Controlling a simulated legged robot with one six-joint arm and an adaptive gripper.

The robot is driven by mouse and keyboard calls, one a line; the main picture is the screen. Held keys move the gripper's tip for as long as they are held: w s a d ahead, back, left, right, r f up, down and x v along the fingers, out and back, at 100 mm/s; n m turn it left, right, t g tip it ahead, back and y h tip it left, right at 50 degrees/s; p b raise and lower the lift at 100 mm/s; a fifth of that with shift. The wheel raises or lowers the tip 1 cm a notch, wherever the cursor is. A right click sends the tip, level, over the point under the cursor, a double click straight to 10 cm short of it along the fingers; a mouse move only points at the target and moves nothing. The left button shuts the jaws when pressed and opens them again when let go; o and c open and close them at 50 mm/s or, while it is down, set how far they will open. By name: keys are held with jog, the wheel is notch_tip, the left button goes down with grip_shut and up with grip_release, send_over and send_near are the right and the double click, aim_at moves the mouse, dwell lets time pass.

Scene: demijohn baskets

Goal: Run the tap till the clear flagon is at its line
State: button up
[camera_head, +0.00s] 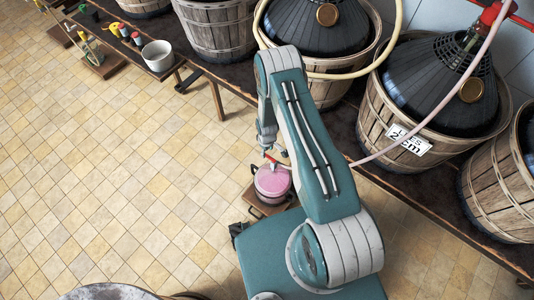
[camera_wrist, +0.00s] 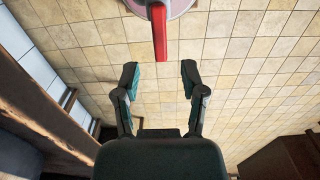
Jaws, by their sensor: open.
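The flagon (camera_head: 272,184) is a small round vessel, pink on top, standing on a low wooden stand (camera_head: 262,208) beside the bench. Its pale round rim shows at the top edge of the wrist view (camera_wrist: 182,8). A red tap lever (camera_head: 271,160) sits over the flagon. In the wrist view the red lever (camera_wrist: 159,35) points toward my gripper. My gripper (camera_wrist: 160,76) is open and empty, with the lever's end just beyond and between its fingertips. In the head view my gripper (camera_head: 267,140) is by the lever, partly behind my arm. I cannot make out a fill line or level.
A pale pink hose (camera_head: 424,128) runs from the right demijohn toward the tap. That demijohn's basket (camera_head: 385,122) carries a "LEES 2 cm" label (camera_head: 409,140). More baskets stand along the dark bench (camera_head: 440,205). A white bucket (camera_head: 157,56) is at the back left.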

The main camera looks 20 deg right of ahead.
aim_at(267, 155)
notch_tip(267, 155, up, 8)
jog(key=shift+r, duration=0.25)
dwell(0.9)
